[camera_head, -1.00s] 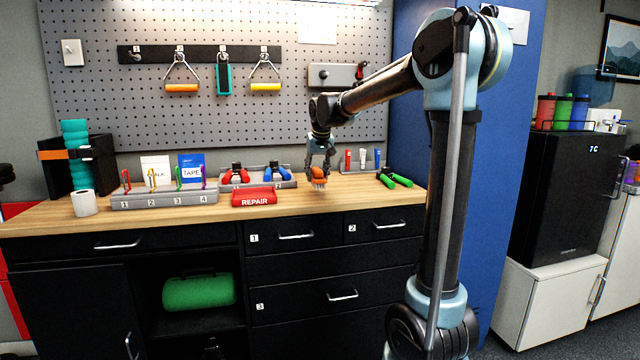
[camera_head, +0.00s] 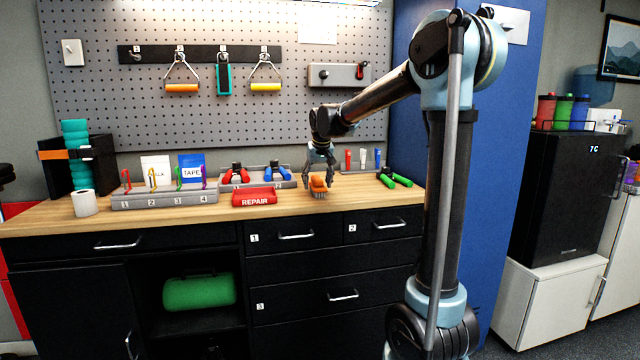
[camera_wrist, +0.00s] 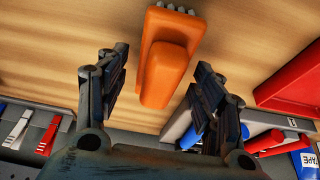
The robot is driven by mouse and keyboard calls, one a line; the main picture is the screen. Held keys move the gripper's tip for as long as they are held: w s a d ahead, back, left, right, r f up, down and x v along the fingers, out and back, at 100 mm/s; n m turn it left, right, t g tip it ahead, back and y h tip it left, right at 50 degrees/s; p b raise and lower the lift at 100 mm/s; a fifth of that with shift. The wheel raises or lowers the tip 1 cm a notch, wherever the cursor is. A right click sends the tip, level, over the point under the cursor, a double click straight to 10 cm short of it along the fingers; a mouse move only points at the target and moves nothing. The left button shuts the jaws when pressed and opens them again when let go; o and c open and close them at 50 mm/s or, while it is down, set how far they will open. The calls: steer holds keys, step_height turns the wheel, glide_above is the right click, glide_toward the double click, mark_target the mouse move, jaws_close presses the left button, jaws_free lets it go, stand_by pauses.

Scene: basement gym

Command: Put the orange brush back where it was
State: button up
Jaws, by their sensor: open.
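The orange brush (camera_head: 318,184) rests on the wooden bench top, right of the red REPAIR tray, with its pale bristles low at the front. My gripper (camera_head: 319,168) is just above and behind it in the head view. In the wrist view the brush (camera_wrist: 168,60) lies between and ahead of the spread fingers of my gripper (camera_wrist: 158,92). Gaps show on both sides of the brush, and neither finger touches it. The jaws are open and empty.
The red REPAIR tray (camera_head: 254,198) is close on the left. Red and blue hand grips stand in a grey holder (camera_head: 284,183) behind it. A green-handled item (camera_head: 395,179) lies to the right. A rack of small tubes (camera_head: 361,161) stands behind. Bench front is clear.

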steer(key=v, duration=1.2)
steer(key=s+d+f, duration=0.6)
steer(key=s+d, duration=0.4)
steer(key=s+d+f+m, duration=0.1)
steer(key=s+d+f, duration=0.3)
steer(key=s+f, duration=0.4)
steer(key=s+d+f+m+g, duration=0.1)
steer(key=s+d+f, duration=0.4)
steer(key=s+f, duration=0.3)
steer(key=s+d+f+m+g+h, duration=0.1)
steer(key=s+d+f, duration=0.3)
steer(key=s+f, duration=0.4)
steer(key=s, duration=0.2)
steer(key=shift+s+d+f, duration=0.15)
steer(key=shift+s+d, duration=0.1)
steer(key=shift+d, duration=0.15)
